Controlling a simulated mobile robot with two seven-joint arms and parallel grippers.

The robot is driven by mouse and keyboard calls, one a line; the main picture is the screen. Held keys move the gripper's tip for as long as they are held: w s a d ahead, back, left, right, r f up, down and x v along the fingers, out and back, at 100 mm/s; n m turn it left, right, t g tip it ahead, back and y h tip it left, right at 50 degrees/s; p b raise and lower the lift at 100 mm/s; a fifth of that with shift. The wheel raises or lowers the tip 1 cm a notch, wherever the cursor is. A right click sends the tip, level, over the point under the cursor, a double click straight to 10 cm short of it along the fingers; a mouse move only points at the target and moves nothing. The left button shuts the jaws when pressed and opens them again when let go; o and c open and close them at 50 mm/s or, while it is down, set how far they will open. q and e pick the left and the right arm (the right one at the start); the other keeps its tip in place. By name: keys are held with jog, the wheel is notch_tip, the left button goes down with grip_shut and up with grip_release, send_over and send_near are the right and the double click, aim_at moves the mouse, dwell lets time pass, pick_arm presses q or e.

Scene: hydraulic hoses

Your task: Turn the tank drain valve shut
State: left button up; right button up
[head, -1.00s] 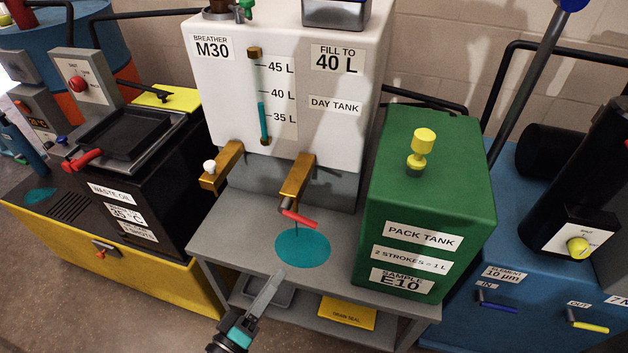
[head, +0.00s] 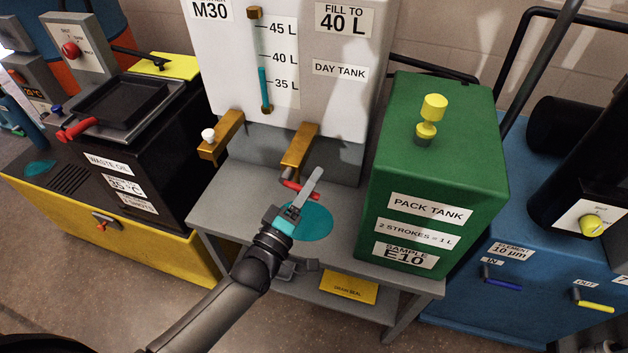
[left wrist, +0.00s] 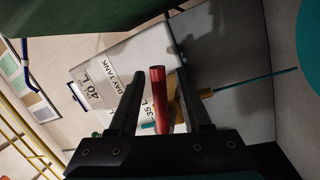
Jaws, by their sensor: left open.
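The white day tank (head: 225,70) has a brass drain outlet (head: 299,150) low on its front, ending in a valve with a red lever (head: 291,186). The lever points right and slightly toward me. My left gripper (head: 312,182) is open at the lever, and its fingers hide part of it. In the left wrist view the red lever (left wrist: 159,100) stands between the two open fingers of the gripper (left wrist: 160,78), with a gap visible to the left finger. Contact with the right finger cannot be told. My right gripper is not in view.
A teal puddle (head: 318,222) lies on the grey bench (head: 225,205) under the valve. The green pack tank (head: 430,165) stands close on the right. A second brass outlet with a white knob (head: 208,134) is to the left. A yellow sign (head: 348,288) lies on the lower shelf.

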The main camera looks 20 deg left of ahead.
pick_arm(q)
jog(key=shift+w+d+r, duration=0.1)
jog(key=shift+w+d, duration=0.1)
jog(key=shift+w, duration=0.5)
grip_shut()
dwell(1.1)
